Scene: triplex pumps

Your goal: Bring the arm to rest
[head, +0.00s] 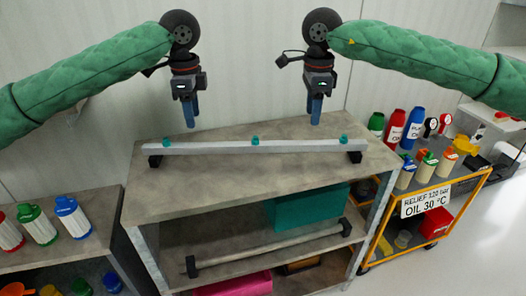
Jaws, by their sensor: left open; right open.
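My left gripper (191,112) hangs fingers down over the back left of the grey workbench (240,188). It is open and holds nothing that I can see. My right gripper (314,112) hangs fingers down over the back right of the same bench, open and empty. Both green-sleeved arms come in from the sides at the top. A pale bar (210,147) with several small teal knobs lies across the bench on black end blocks, in front of both grippers and apart from them.
The lower shelf holds a teal box (308,207) and another bar (265,249). At left, a shelf carries bottles with red, green and blue caps (72,216). At right, an orange-framed cart (428,203) holds bottles and a sign. A pale wall stands close behind the bench.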

